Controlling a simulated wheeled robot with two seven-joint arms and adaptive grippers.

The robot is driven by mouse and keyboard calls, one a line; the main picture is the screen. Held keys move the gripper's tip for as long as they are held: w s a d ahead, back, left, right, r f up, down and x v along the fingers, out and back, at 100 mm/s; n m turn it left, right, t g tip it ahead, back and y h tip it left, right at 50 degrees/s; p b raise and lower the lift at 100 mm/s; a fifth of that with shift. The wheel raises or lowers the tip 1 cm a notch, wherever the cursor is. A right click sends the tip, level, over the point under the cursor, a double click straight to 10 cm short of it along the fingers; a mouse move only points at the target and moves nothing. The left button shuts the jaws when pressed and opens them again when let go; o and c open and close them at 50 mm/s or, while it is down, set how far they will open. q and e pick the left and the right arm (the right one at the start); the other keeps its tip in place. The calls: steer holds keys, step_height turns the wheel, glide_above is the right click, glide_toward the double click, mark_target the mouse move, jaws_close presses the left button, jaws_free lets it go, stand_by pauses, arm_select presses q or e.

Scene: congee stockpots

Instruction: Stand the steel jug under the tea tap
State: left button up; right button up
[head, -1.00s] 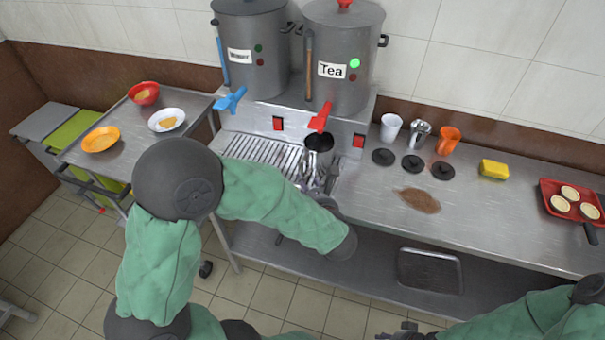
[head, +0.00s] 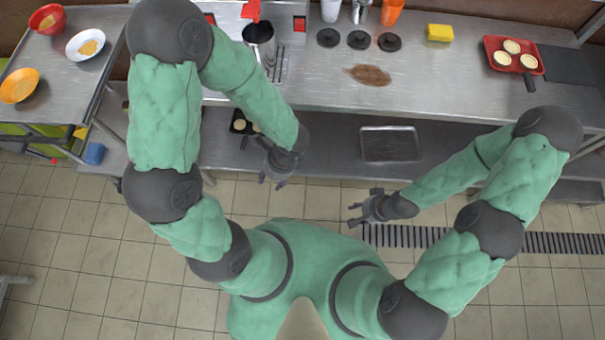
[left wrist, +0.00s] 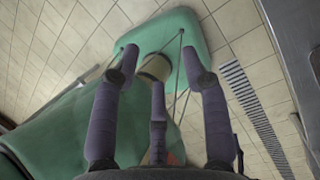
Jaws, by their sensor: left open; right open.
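The steel jug (head: 262,52), with a dark open mouth, stands upright on the drip grate (head: 281,68) at the top of the head view. The red tea tap (head: 251,11) is directly above its mouth in the picture. My left arm passes close to the jug's left side and may hide part of its base. My left gripper (head: 274,182) is open and empty, well away from the jug, in front of the counter. The left wrist view shows its spread fingers (left wrist: 158,85) with nothing between them. My right gripper (head: 362,207) is open and empty over the floor.
On the counter (head: 450,80) are three black lids (head: 358,40), a brown spill (head: 368,75), a yellow sponge (head: 439,33) and a red tray (head: 500,66). Cups stand behind the lids. A metal tray (head: 390,144) lies on the lower shelf. A side table holds bowls (head: 85,46).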

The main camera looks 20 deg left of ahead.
arm_select(q)
steer(key=s+d+f+n+g+h, duration=0.2)
steer(key=s+d+f+n+h, duration=0.15)
steer(key=d+n, duration=0.25)
steer(key=w+d+f+n+t+h, duration=0.1)
steer(key=w+f+n+t, duration=0.1)
steer(key=f+n, duration=0.2)
steer(key=w+d+f+n+t+h, duration=0.2)
steer(key=f+n, duration=0.3)
steer(key=n, duration=0.5)
steer(key=shift+w+f+n, duration=0.15)
steer(key=shift+w+n, duration=0.15)
steer(key=shift+w, duration=0.2)
